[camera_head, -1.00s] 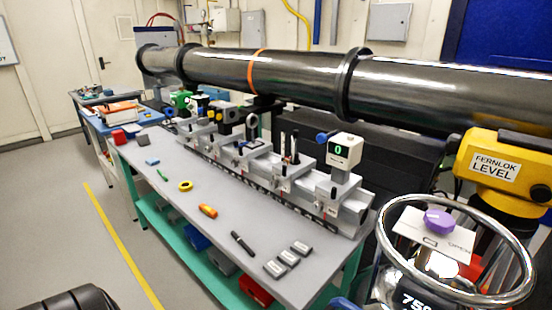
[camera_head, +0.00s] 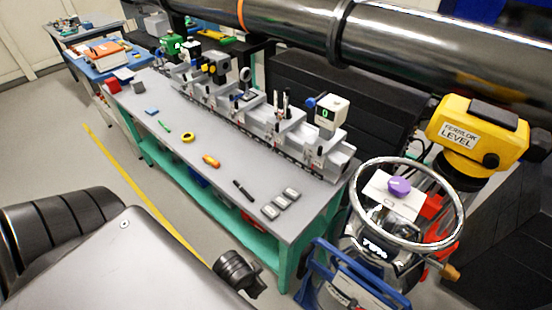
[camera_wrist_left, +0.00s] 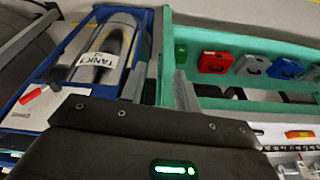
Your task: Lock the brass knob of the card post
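A row of carriers stands on the optical rail (camera_head: 265,135) along the back of the grey bench in the head view. I cannot tell which carrier is the card post, and its brass knob is too small to make out. My left arm comes in at the lower left of the head view, short of the bench; its fingertips do not show clearly there. In the left wrist view my left gripper (camera_wrist_left: 160,84) has its two grey fingers apart with nothing between them, in front of the bench's green frame. My right gripper is not in view.
The grey bench (camera_head: 225,180) carries loose tools, a yellow tape roll (camera_head: 188,138) and grey blocks near its front. A blue cart (camera_wrist_left: 40,98) with a tank (camera_wrist_left: 105,50) stands beside it. A handwheel (camera_head: 457,205) and yellow level (camera_head: 478,132) crowd the right. A large pipe (camera_head: 430,50) crosses behind.

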